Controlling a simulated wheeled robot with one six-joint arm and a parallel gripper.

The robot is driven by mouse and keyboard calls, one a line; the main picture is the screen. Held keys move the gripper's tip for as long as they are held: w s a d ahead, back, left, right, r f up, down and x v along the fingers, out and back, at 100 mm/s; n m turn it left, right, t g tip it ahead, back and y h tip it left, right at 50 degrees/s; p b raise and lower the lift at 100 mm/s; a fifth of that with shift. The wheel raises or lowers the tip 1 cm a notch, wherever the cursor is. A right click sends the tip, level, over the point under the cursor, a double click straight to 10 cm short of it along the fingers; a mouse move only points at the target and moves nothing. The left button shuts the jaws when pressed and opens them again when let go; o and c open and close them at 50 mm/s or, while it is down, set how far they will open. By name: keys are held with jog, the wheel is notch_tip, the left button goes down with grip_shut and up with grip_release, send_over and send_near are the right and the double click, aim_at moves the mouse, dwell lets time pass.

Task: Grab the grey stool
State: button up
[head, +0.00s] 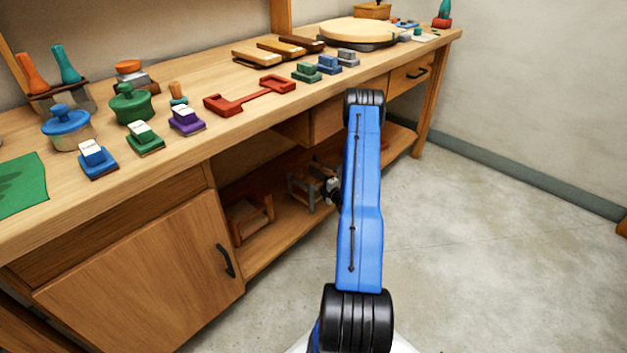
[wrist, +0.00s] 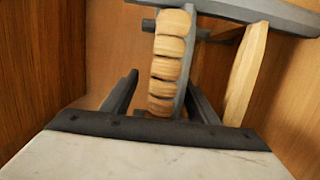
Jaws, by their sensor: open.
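The grey stool (head: 302,187) stands on the open lower shelf under the workbench, partly hidden behind my blue arm. In the wrist view the grey stool (wrist: 247,12) is close up, with grey bars and pale wooden parts. A stack of rounded wooden segments along a grey bar runs down the middle. My gripper (wrist: 162,82) is open, its two dark fingers on either side of the lower end of this segmented part. I cannot tell whether the fingers touch it. In the head view my gripper (head: 332,190) is small and mostly hidden beside the stool.
A brown wooden stool (head: 250,218) stands left of the grey one on the shelf (head: 280,235). The workbench top (head: 215,130) above carries several coloured blocks, pots and a red handle-like piece (head: 250,95). A cupboard door (head: 150,270) closes the left side. The floor (head: 480,240) at right is clear.

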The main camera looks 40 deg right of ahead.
jog(key=shift+w+d, duration=0.1)
jog(key=shift+w, duration=0.25)
jog(key=c, duration=1.4)
grip_shut()
jog(key=shift+r, duration=0.15)
